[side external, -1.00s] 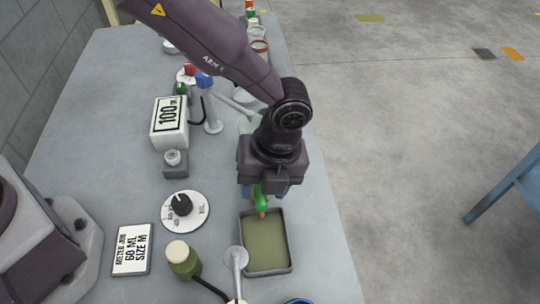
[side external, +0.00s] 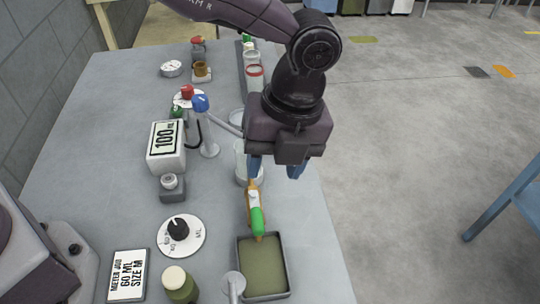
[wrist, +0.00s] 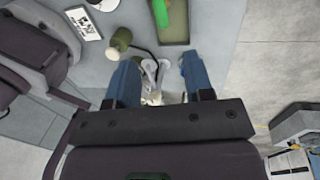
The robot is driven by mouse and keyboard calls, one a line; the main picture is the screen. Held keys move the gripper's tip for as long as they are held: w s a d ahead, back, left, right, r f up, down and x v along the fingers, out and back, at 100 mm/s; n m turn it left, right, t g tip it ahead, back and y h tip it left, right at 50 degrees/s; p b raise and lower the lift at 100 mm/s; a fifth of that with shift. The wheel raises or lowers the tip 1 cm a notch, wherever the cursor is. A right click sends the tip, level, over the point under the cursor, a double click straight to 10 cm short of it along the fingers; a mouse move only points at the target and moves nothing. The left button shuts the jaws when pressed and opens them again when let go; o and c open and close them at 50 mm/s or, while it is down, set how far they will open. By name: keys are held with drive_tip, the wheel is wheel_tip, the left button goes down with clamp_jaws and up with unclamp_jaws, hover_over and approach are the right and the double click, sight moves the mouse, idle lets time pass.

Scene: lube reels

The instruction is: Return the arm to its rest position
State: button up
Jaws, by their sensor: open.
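My gripper (side external: 275,172) has two blue fingers spread apart with nothing held between them. It hangs above the bench near its right edge, above and behind the olive tray (side external: 241,268). A green-banded item with white and orange parts (side external: 257,220) lies at the tray's far edge, apart from the fingers. In the wrist view the gripper's open fingers (wrist: 158,72) point toward the bench. The green item (wrist: 177,17) shows there at the top, over the tray (wrist: 174,38).
A blue-capped post (side external: 201,104) and a 100 mL display box (side external: 165,147) stand left of my gripper. A dial (side external: 181,236), a job card (side external: 128,277) and an olive bottle (side external: 180,284) are nearer. Open floor (side external: 400,180) lies right of the bench.

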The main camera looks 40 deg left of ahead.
drive_tip(key=s+a+r+n+t, duration=0.2)
drive_tip(key=s+a+r+n, duration=0.3)
drive_tip(key=a+n, duration=0.4)
drive_tip(key=s+a+r+n+t+h, duration=0.1)
drive_tip(key=s+a+r+n+t, duration=0.1)
drive_tip(key=s+a+r+n, duration=0.3)
drive_tip(key=s+a+r+n+t, duration=0.3)
drive_tip(key=s+a+r+n, duration=0.1)
drive_tip(key=a+n, duration=0.9)
drive_tip(key=shift+s+a+r+h, duration=0.3)
drive_tip(key=shift+s+a+r, duration=0.1)
drive_tip(key=shift+s+a, duration=0.2)
